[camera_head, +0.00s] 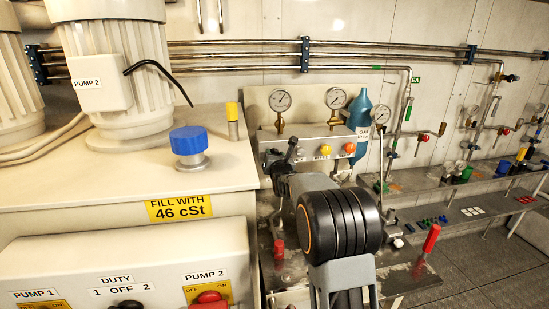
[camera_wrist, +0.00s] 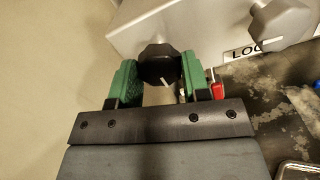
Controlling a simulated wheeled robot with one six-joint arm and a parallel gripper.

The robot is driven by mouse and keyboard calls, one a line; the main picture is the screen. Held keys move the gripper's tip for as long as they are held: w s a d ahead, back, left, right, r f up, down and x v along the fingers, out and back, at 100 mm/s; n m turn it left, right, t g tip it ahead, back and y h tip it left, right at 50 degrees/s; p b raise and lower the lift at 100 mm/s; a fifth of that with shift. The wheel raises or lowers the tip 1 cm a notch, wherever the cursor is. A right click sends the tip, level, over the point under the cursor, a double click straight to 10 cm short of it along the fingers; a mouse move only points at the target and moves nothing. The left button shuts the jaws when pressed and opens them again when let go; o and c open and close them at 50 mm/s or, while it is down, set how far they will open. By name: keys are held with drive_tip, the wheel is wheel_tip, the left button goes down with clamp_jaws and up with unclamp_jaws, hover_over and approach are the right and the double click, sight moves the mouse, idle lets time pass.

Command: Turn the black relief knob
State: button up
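In the wrist view a black faceted knob (camera_wrist: 160,64) with a white pointer line sits between the two green fingers of my gripper (camera_wrist: 160,78). The pointer runs downward and slightly to the right. The fingers are apart, one on each side of the knob, with hardly any gap showing. I cannot tell whether they press on it. In the head view my black and grey arm stands in front of the grey valve block and hides the knob and most of the gripper.
A larger grey knob (camera_wrist: 282,20) stands right of the gripper above a partly cut-off label (camera_wrist: 245,50). A red part (camera_wrist: 217,90) shows beside the right finger.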

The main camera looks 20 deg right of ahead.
drive_tip(key=c, duration=0.4)
drive_tip(key=shift+o, duration=0.2)
drive_tip(key=shift+f+b, duration=0.1)
drive_tip(key=shift+b, duration=0.2)
drive_tip(key=shift+m+b, duration=6.85)
drive_tip(key=shift+m, duration=2.05)
drive_tip(key=o, duration=0.9)
